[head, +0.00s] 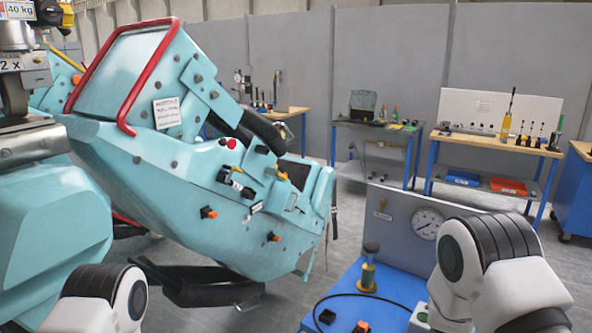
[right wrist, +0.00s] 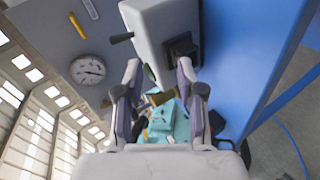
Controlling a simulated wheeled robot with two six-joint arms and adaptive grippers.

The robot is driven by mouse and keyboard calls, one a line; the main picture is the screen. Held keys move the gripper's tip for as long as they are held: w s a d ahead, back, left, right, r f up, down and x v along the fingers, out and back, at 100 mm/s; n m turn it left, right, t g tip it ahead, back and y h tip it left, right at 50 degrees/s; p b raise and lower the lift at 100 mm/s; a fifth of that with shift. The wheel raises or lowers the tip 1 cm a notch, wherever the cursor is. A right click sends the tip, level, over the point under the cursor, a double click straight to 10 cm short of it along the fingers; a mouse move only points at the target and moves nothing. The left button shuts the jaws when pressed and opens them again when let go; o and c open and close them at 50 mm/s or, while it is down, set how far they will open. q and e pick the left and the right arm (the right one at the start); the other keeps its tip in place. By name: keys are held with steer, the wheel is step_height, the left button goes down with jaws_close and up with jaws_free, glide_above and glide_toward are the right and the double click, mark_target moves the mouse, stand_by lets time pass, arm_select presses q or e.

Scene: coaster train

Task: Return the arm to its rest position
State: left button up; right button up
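My right gripper (right wrist: 159,68) shows in the right wrist view. Its two fingers stand apart, and I see nothing held between them. In the head view, white links of my right arm (head: 500,270) come in at the lower right; the gripper itself is out of that view. White links of my left arm (head: 105,298) show at the lower left of the head view. My left gripper is not in view.
A teal coaster car (head: 190,165) with a red bar fills the left of the head view. A blue bench (head: 345,285) with a gauge panel (head: 385,213) stands close in front of my right arm. Workbenches (head: 490,142) line the back wall.

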steer(key=s+a+f+m+g+y, duration=0.25)
steer(key=s+f, duration=0.35)
steer(key=s, duration=0.3)
steer(key=s+a+f+m+g+y, duration=0.2)
steer(key=s+f+m+g, duration=0.15)
steer(key=s+f, duration=0.5)
steer(key=s+a+m+g+y, duration=0.1)
steer(key=s+m+g, duration=0.1)
steer(key=s, duration=0.6)
steer(key=s+a+m+g+y, duration=0.1)
steer(key=s+a+g, duration=0.1)
steer(key=s, duration=0.6)
step_height(320, 180, down, 6)
steer(key=s+b, duration=0.1)
steer(key=b, duration=0.4)
steer(key=shift+s+f+m+g+b, duration=0.15)
steer(key=shift+m+g+b, duration=0.15)
steer(key=shift+g+b, duration=0.1)
